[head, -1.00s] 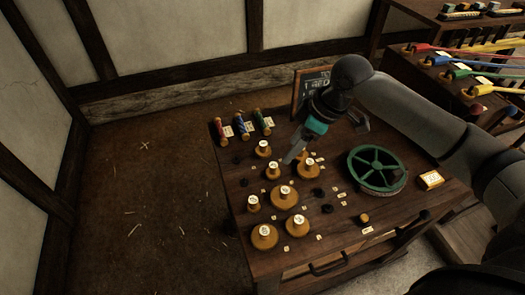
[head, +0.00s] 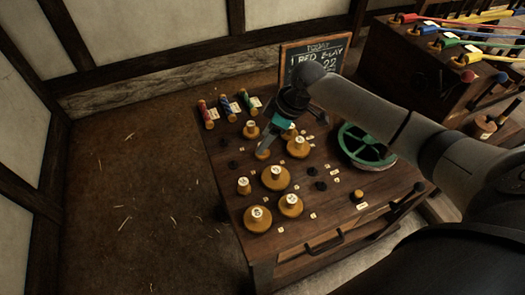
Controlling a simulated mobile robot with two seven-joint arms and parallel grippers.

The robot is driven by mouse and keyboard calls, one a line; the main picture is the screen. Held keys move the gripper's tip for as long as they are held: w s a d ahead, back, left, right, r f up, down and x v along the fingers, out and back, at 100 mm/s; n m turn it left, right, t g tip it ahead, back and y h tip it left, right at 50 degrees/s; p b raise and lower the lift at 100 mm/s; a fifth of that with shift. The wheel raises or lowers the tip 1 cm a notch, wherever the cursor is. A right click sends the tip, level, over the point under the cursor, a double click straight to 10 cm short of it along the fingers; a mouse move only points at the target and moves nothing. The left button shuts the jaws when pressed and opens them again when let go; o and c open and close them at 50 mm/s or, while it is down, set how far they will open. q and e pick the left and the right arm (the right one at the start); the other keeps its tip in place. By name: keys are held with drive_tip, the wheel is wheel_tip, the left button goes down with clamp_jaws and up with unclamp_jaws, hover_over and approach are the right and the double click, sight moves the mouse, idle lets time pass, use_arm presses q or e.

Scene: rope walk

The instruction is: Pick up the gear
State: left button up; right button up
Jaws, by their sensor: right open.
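Several round wooden gears with pale numbered caps stand on the dark wooden table; which one the task means is not shown. My left gripper is not in view.
A chalkboard (head: 309,62) stands at the back. Red, blue and green spools (head: 227,108) lie at the back left. A cabinet with coloured ropes (head: 440,60) is at the far right.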

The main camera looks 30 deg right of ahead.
drive_tip(key=x, duration=0.2)
drive_tip(key=b+x, duration=0.1)
drive_tip(key=shift+d+f, duration=0.15)
drive_tip(key=shift+f, duration=0.3)
drive_tip(key=c, duration=1)
